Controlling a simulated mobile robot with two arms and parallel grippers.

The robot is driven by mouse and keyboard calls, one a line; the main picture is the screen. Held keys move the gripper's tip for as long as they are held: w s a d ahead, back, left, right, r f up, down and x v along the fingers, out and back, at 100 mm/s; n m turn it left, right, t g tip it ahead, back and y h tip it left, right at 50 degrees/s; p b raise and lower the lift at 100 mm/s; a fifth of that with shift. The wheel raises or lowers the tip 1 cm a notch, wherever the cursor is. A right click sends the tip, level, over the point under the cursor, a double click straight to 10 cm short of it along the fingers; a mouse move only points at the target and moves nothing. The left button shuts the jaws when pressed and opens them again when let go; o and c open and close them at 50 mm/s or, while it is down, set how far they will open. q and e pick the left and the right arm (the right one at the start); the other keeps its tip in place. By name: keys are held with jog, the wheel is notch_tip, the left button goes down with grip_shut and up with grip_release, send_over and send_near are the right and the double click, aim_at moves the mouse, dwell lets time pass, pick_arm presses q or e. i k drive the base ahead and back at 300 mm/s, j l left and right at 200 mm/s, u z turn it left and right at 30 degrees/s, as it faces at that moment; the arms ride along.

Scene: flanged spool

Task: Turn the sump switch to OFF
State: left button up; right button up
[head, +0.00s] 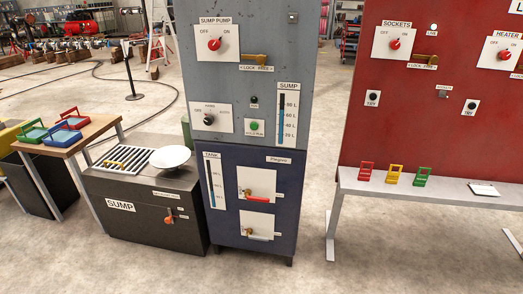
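The sump pump switch (214,44) is a round red knob on a white plate, labelled SUMP PUMP, high on the grey cabinet. OFF is printed at its upper left and ON at its upper right. The knob's pointer is too small to read with certainty. A brass-coloured piece (255,60) sits right of the plate, above a LOCK HERE label. Neither of my grippers is in view.
A SUMP level gauge (282,118) and green button (254,126) sit lower on the cabinet. A black SUMP box (140,210) stands left, a table with coloured padlock-like items (70,119) beyond. A red panel (455,130) and bench stand right. Floor in front is clear.

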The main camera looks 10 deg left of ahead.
aim_at(214, 45)
jog(key=i+j, duration=0.15)
jog(key=j, duration=0.25)
jog(key=i+j+z, duration=0.15)
jog(key=j, duration=0.3)
jog(key=i+j, duration=0.1)
jog(key=j, duration=0.3)
jog(key=i+z, duration=0.05)
